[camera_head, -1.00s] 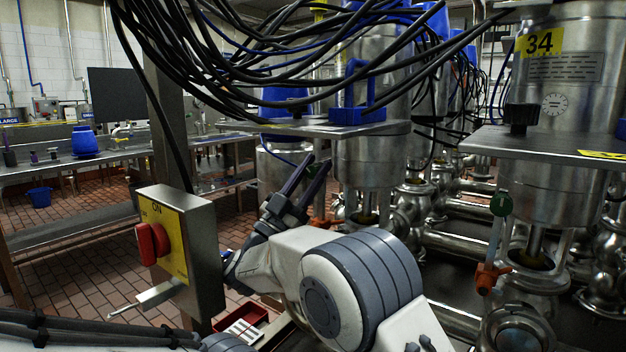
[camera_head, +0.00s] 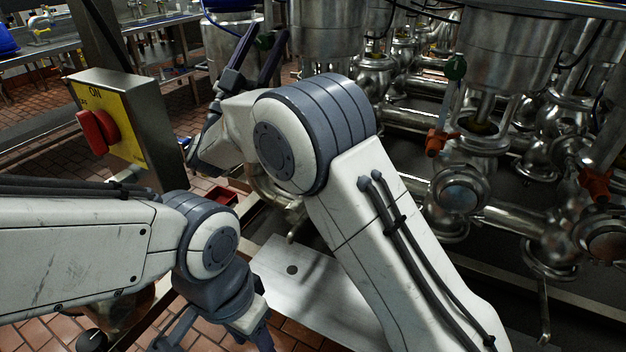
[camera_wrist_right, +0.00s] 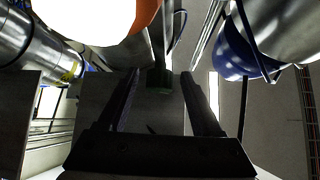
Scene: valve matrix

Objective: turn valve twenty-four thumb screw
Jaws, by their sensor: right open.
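No plate reading twenty-four shows, so I cannot tell which valve has that number. My right gripper (camera_head: 270,30) is open, its two dark fingers pointing up at the front of a steel valve body (camera_head: 325,35). A green round piece (camera_head: 264,40) shows between the fingers. In the right wrist view the open fingers (camera_wrist_right: 160,80) have a dark green block (camera_wrist_right: 159,77) between them, apparently untouched, and an orange part (camera_wrist_right: 143,14) above. My left gripper (camera_head: 215,340) hangs low at the bottom left; its tips are cut off.
A yellow switch box with a red knob (camera_head: 97,131) stands at left. Another valve at right has a green round tag (camera_head: 456,68) and an orange handle (camera_head: 439,142). Steel pipes (camera_head: 510,215) fill the right side. A blue rounded part (camera_wrist_right: 240,55) is close in the right wrist view.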

